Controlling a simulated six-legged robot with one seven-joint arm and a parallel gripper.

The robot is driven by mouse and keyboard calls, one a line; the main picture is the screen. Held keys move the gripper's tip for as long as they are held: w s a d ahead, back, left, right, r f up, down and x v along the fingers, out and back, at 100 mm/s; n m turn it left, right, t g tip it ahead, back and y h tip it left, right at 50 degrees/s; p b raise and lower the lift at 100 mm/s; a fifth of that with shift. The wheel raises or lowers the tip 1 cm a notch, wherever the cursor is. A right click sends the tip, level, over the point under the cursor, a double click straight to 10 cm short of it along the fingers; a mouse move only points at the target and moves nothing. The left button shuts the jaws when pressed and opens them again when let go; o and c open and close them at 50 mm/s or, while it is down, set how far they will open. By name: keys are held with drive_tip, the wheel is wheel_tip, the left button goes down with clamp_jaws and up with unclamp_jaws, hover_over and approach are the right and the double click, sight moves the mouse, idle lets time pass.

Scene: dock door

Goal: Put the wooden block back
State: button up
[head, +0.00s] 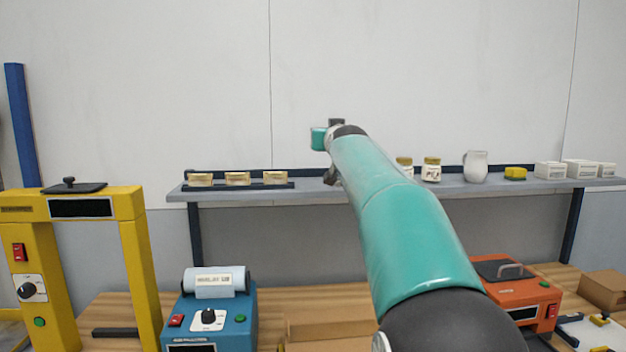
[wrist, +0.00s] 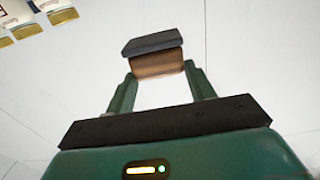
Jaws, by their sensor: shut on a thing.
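My gripper (wrist: 158,82) is shut on a block (wrist: 158,62) with a brown, wood-like face and a dark grey slab along one side. The block sits between the two green fingers at their tips. In the head view my arm reaches up and away, and its teal end (head: 319,138) is in front of the pale wall, above the shelf. The fingers and the held block are mostly hidden there behind the arm. On the shelf (head: 330,187), three tan blocks (head: 237,179) stand in a row on a dark tray (head: 237,187), left of my arm.
Jars (head: 431,169), a white jug (head: 476,166), a yellow sponge-like piece (head: 515,173) and white boxes (head: 580,168) stand on the shelf's right. Below are a yellow frame (head: 131,240), a blue machine (head: 232,315), an orange machine (head: 512,290) and a cardboard box (head: 606,288).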

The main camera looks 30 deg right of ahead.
drive_tip(key=w+d+f, duration=0.1)
drive_tip(key=w+f, duration=0.2)
drive_tip(key=w+d+f, duration=0.1)
drive_tip(key=w+f, duration=0.1)
drive_tip(key=w, duration=0.2)
drive_tip(key=w+f, duration=0.3)
drive_tip(key=w, duration=0.1)
drive_tip(key=shift+d+f, duration=0.35)
drive_tip(key=shift+d, duration=0.05)
wheel_tip(320, 180, down, 2)
drive_tip(key=shift+w+f, duration=0.15)
drive_tip(key=shift+f, duration=0.5)
drive_tip(key=shift+f, duration=0.1)
drive_tip(key=o, duration=1)
drive_tip(key=shift+f, duration=0.1)
